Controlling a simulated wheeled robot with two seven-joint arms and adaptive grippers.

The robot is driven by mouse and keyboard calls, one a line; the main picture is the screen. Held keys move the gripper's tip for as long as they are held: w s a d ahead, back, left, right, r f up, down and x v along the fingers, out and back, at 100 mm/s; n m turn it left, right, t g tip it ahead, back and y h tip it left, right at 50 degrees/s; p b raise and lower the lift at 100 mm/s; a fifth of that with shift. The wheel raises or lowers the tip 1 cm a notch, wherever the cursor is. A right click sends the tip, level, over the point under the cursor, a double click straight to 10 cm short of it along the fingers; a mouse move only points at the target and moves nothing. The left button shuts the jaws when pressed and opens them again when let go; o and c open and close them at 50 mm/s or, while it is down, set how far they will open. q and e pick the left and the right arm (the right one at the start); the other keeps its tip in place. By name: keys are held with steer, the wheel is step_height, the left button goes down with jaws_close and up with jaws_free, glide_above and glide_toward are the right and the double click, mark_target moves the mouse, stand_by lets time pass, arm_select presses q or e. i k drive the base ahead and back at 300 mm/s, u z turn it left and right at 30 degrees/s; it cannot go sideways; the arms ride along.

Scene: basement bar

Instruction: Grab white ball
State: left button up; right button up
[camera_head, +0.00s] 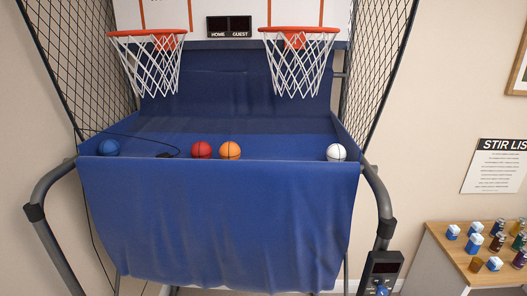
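The white ball (336,153) rests at the right front of the blue fabric ramp of a basketball arcade game, just behind its front edge. An orange ball (230,150) and a red ball (201,150) sit side by side near the middle of the same edge. A blue ball (109,148) lies at the far left. The fabric edge hides the lowest part of the balls. Neither of my grippers shows in the head view.
Dark metal tubes (378,205) curve out at both sides of the blue fabric front (215,220). Two hoops with nets (299,65) hang above. A wooden cabinet (440,262) with several small bottles stands at the right. The space above the ramp is free.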

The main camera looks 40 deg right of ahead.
mark_target(336, 153)
steer(key=u, duration=2.2)
steer(key=k, duration=2.5)
steer(key=z, duration=1.3)
